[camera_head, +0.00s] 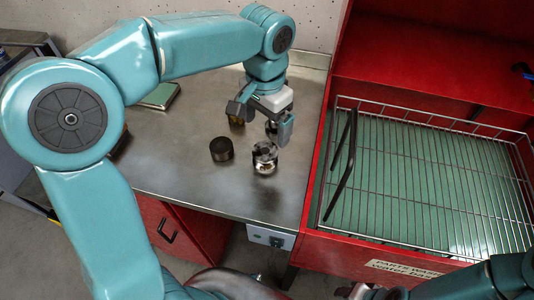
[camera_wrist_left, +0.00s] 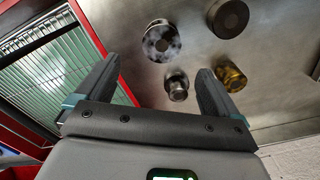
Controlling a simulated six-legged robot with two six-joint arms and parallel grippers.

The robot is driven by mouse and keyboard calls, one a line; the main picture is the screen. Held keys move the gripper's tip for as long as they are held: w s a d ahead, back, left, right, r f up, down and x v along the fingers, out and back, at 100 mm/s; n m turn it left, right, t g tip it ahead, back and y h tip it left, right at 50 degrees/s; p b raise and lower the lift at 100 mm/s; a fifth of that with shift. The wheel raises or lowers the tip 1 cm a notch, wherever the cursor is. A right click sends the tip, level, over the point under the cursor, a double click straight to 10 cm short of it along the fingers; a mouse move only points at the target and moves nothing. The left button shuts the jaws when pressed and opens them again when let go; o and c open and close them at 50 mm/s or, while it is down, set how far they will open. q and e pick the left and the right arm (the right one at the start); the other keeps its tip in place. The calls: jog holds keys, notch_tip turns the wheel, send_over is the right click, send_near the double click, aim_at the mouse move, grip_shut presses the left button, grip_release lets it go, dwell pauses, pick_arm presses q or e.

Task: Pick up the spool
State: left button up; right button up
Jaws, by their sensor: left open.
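My left gripper (camera_head: 262,118) is open above the steel bench, with its fingers pointing down and nothing between them in its grasp. The left wrist view shows its two fingers (camera_wrist_left: 157,70) spread apart. A small shiny metal piece with a wider end, which looks like the spool (camera_wrist_left: 177,85), stands on the bench between the finger lines, nearer the right finger. In the head view the spool (camera_head: 271,129) is partly hidden by the gripper. At the bottom edge of the head view, a dark part at the end of my right arm shows only partly.
Close by stand a mottled chrome cylinder (camera_head: 264,158), a dark cylinder (camera_head: 221,149) and an amber piece (camera_head: 236,119). A green flat box (camera_head: 160,96) lies at the back left. A red parts washer (camera_head: 312,205) with a wire basket (camera_head: 430,118) borders the bench's right.

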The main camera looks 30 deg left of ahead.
pick_arm(q)
send_over(266, 150)
jog(key=f, duration=0.4)
jog(key=shift+s+f, duration=0.25)
jog(key=shift+f, duration=0.1)
jog(key=shift+s+f, duration=0.15)
jog(key=shift+f, duration=0.05)
jog(key=f, duration=0.5)
jog(key=shift+w+f, duration=0.15)
jog(key=shift+w, duration=0.1)
jog(key=c, duration=1.2)
jog(key=shift+w, duration=0.1)
